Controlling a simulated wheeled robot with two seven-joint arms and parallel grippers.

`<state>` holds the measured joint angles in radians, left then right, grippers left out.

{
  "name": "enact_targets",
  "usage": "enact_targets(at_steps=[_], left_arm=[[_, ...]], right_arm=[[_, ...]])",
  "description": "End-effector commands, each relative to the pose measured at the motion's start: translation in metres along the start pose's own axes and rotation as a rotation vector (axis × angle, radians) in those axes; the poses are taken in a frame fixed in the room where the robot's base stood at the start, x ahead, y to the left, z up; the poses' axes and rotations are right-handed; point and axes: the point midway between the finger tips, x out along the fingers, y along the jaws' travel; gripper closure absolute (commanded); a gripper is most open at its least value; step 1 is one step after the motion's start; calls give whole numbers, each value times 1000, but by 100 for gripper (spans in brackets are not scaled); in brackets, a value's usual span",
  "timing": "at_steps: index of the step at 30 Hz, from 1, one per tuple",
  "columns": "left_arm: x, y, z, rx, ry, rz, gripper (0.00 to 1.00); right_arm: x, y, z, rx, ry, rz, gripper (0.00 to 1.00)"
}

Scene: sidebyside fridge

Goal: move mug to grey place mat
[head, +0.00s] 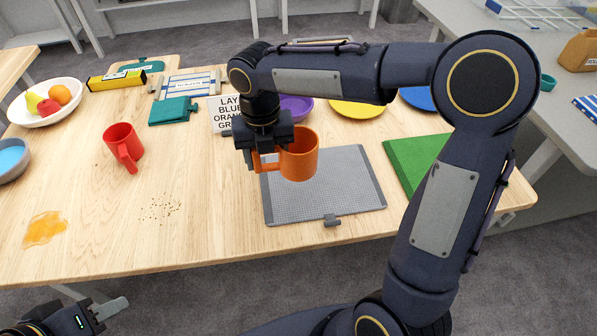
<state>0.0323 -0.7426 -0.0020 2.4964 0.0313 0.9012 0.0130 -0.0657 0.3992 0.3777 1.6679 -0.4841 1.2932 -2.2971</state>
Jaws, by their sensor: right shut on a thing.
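An orange mug (301,158) is upright over the back left part of the grey place mat (335,190). I cannot tell whether its base touches the mat. My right gripper (262,160) is shut on the mug's handle, on the mug's left side, pointing down. A second mug, red (122,146), stands on the table to the left with its handle toward the front. My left gripper (104,314) is at the bottom left corner, partly cut off, below the table's front edge and away from the mugs. Its opening cannot be made out.
A green mat (412,160) lies right of the grey one. Purple (296,107), yellow (357,108) and blue (417,97) dishes stand behind. A printed sign (226,114) is near my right gripper. An orange spill (44,229) and crumbs (160,210) lie front left.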

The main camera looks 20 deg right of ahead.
Motion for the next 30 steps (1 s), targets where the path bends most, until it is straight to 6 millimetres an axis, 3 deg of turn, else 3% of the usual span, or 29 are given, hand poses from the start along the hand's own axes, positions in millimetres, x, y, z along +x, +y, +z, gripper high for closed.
enact_targets(at_steps=[3,10,17,24,30], left_arm=[[2,-1,1,0,0,0,64],[6,-3,3,0,0,0,64],[7,-3,4,0,0,0,64],[12,-5,6,0,0,0,64],[11,-5,6,0,0,0,64]], right_arm=[[16,-26,14,5,2,-1,83],[53,-50,28,1,1,0,83],[65,-59,34,1,0,0,83],[98,-62,35,0,1,0,83],[100,-62,36,1,-2,1,83]])
